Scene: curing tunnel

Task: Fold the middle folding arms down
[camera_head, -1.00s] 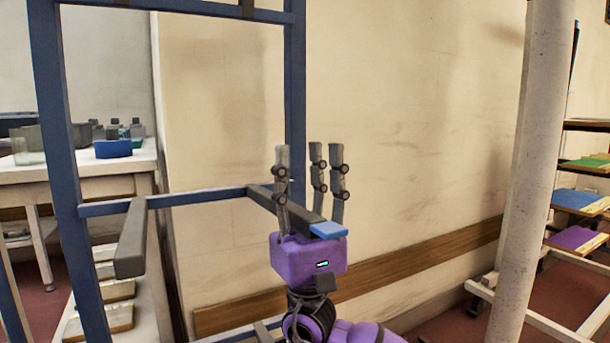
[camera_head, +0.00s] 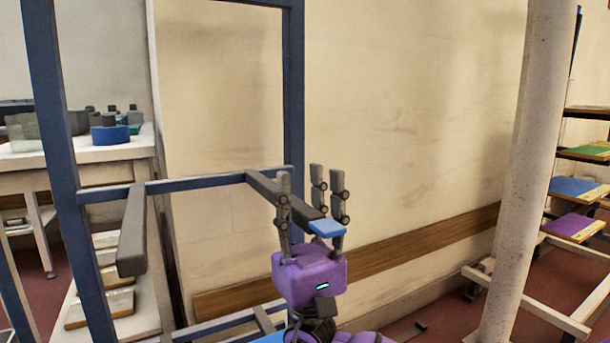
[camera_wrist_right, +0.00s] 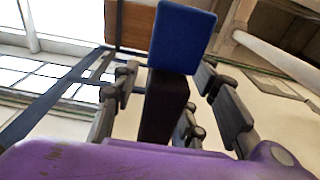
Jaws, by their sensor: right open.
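A blue upright frame (camera_head: 292,90) carries two dark middle folding arms that stick out towards me from its crossbar. The left folding arm (camera_head: 132,230) is out and nothing touches it. The right folding arm (camera_head: 266,188) is also out and ends in a blue tip (camera_head: 327,228). My right gripper (camera_head: 310,172) points up with its fingers open around the end of this arm. In the right wrist view, the dark bar and blue tip (camera_wrist_right: 183,38) lie between the spread fingers; contact cannot be told. My left gripper is not in view.
A lower bar (camera_head: 215,326) of the frame shows at the bottom. A pale pillar (camera_head: 525,170) stands at right, before shelves with coloured boards (camera_head: 575,187). A table (camera_head: 90,155) with containers stands at left. A cream wall with a wooden rail (camera_head: 400,250) is behind.

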